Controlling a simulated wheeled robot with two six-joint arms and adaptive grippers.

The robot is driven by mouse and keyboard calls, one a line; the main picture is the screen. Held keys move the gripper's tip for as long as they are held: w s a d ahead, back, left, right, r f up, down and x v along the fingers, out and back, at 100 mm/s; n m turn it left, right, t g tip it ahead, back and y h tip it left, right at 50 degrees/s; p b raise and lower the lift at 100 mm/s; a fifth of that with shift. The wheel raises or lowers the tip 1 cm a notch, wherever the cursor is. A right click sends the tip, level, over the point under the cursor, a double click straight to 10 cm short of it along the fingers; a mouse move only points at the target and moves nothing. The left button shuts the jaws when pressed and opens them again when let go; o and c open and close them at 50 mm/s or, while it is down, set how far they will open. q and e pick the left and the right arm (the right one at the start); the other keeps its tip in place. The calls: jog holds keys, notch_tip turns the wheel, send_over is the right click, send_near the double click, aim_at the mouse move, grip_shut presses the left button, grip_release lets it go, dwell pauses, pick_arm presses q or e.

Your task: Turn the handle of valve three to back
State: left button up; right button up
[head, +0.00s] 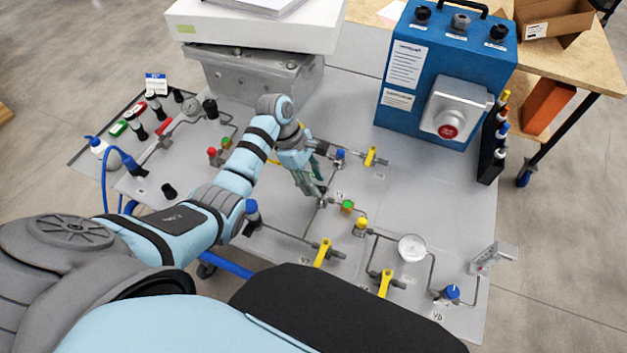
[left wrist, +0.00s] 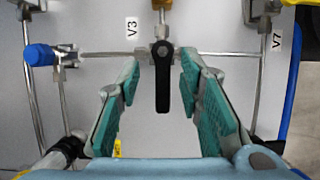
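Valve three (left wrist: 162,50) is in the left wrist view, beside the label V3 (left wrist: 131,30). Its black handle (left wrist: 162,88) points down the picture, square to the thin pipe running across. My left gripper (left wrist: 160,78) is open, with one teal-padded finger on each side of the handle and visible gaps between. In the head view my left gripper (head: 314,187) reaches down to the panel at valve three (head: 322,203) and hides most of the handle. My right gripper is in neither view.
Yellow-handled valves (head: 322,252) and a round gauge (head: 412,247) stand on the panel nearby. A blue-knobbed valve (left wrist: 40,55) is left of valve three in the wrist view. A blue box (head: 445,70) stands behind. The label V7 (left wrist: 277,41) is at right.

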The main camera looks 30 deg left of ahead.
pick_arm(q)
jog(key=shift+s+r, duration=0.1)
jog(key=shift+s, duration=0.1)
grip_shut()
